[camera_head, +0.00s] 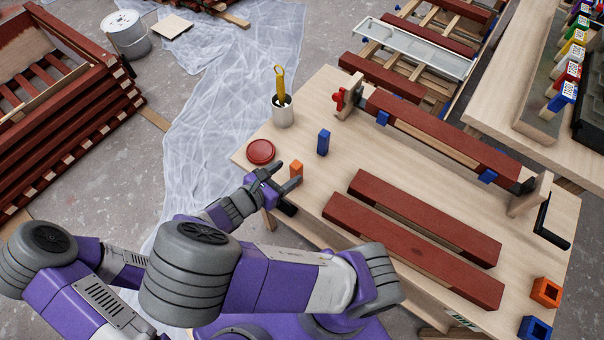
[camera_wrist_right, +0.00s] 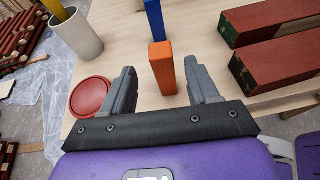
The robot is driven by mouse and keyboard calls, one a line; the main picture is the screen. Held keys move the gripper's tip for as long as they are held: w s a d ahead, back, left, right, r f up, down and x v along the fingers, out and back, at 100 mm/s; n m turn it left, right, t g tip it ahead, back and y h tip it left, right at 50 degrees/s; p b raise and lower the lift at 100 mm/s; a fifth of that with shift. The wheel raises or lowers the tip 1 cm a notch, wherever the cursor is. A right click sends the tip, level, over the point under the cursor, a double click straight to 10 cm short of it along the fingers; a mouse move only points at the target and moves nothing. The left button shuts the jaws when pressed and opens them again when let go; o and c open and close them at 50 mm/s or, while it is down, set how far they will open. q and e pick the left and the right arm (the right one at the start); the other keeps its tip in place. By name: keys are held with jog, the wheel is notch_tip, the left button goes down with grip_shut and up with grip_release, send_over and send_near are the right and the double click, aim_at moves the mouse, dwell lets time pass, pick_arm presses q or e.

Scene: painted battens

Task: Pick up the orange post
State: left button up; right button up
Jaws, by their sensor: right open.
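The orange post (camera_head: 296,170) stands upright on the wooden table, near its left front edge. My right gripper (camera_head: 282,186) is open beside it, low over the table edge. In the right wrist view the post (camera_wrist_right: 163,70) shows between the two spread grey fingers, slightly beyond them, with a gap on each side. It does not look gripped. My left gripper is not in view.
A blue post (camera_head: 323,142) stands just behind the orange one. A red round lid (camera_head: 261,152) lies to its left, near a pale cup (camera_head: 282,112) holding a yellow-handled tool. Red battens (camera_head: 415,248) lie to the right. Bare tabletop separates them.

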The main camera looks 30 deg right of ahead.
aim_at(300, 166)
jog(key=b+x, duration=0.1)
jog(key=x, duration=0.1)
jog(key=b+x, duration=0.1)
jog(key=x, duration=0.1)
jog(key=b+x, duration=0.1)
jog(key=x, duration=0.2)
jog(key=shift+s+a+f, duration=0.15)
jog(key=shift+f, duration=0.15)
jog(key=c, duration=1.1)
